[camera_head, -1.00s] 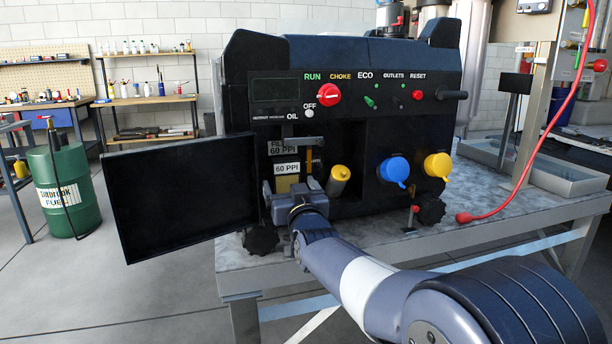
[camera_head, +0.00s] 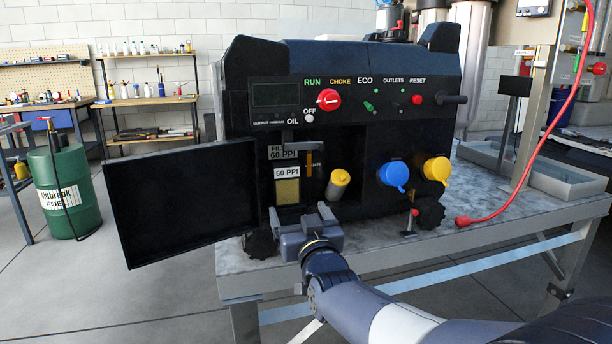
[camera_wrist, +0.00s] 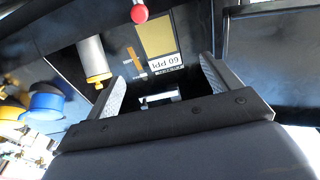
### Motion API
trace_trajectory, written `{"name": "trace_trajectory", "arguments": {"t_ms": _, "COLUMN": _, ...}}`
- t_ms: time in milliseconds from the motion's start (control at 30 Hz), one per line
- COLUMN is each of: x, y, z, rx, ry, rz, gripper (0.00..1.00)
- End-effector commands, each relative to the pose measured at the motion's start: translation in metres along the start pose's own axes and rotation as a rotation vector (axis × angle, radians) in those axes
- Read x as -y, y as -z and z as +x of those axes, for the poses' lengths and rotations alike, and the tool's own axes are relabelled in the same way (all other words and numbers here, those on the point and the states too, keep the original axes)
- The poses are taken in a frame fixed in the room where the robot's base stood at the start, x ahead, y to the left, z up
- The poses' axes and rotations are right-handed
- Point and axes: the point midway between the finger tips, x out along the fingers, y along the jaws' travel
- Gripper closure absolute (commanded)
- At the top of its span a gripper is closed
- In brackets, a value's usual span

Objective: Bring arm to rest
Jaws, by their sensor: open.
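My gripper (camera_head: 300,218) is in front of the generator's open compartment, low and near the bench's front edge. In the wrist view my gripper (camera_wrist: 160,84) has its two fingers wide apart with nothing between them. The generator (camera_head: 345,85) is a dark box on the bench. Inside the compartment is a yellowish panel labelled 60 PPI (camera_head: 287,188), which also shows upside down in the wrist view (camera_wrist: 157,42). A yellow-capped cylinder (camera_head: 338,183) is right of it. My gripper is apart from both.
The compartment's dark door (camera_head: 182,203) hangs open to the left. Blue (camera_head: 394,174) and yellow (camera_head: 437,169) caps stick out at right. A red cable (camera_head: 510,205) lies on the bench (camera_head: 480,228). A green drum (camera_head: 65,190) stands at far left. Free space lies before the bench.

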Motion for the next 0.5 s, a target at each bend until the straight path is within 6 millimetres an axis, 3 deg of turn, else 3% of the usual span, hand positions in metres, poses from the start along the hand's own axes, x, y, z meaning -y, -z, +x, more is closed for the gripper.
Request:
{"name": "trace_trajectory", "arguments": {"t_ms": 33, "x": 0.0, "y": 0.001, "z": -0.006, "rx": -0.001, "ry": 0.0, "rz": 0.0, "gripper": 0.15}}
{"name": "trace_trajectory", "arguments": {"t_ms": 500, "x": 0.0, "y": -0.001, "z": 0.076, "rx": -0.001, "ry": -0.001, "rz": 0.0, "gripper": 0.15}}
